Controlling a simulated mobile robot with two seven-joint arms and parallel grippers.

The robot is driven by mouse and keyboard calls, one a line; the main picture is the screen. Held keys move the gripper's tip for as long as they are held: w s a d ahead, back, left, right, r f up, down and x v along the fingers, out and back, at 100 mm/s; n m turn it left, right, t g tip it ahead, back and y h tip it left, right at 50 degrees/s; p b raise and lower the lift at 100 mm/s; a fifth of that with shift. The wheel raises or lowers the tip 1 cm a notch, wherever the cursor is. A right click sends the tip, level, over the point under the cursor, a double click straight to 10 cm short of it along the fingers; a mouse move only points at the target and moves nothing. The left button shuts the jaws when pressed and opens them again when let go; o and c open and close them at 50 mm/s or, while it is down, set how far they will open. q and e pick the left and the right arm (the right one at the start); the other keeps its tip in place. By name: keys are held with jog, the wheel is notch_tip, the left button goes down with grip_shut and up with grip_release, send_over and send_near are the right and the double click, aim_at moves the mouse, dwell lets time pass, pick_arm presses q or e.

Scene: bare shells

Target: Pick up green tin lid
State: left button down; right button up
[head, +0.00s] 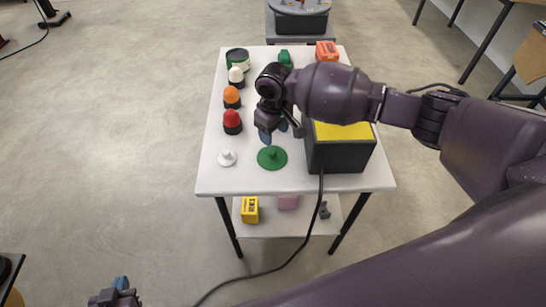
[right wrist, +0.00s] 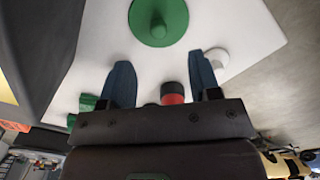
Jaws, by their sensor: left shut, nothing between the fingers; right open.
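The green tin lid (head: 272,157) is a flat round disc with a knob in its middle. It lies on the white table (head: 215,180) near the front edge. It also shows at the top of the right wrist view (right wrist: 158,22), beyond the fingertips. My right gripper (head: 272,134) is open and empty, just behind the lid in the head view and apart from it. Its two blue fingers (right wrist: 163,78) stand wide in the wrist view. My left gripper (head: 120,284) is shut and empty at the bottom left of the head view, away from the table.
A dark box with a yellow top (head: 342,131) stands right of the lid. A small white lid (head: 227,158) lies to its left. Red (head: 232,121), orange (head: 232,97) and white (head: 236,77) capped jars and a green tin (head: 238,59) line the left side.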

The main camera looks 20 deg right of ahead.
aim_at(272, 151)
notch_tip(272, 151, down, 5)
jog(key=shift+f, duration=0.1)
jog(key=f, duration=0.2)
jog(key=w+f+b, duration=0.1)
jog(key=f, duration=0.1)
jog(key=shift+w+a, duration=0.1)
jog(key=shift+f, duration=0.65)
jog(key=shift+c, duration=0.2)
jog(key=c, duration=1)
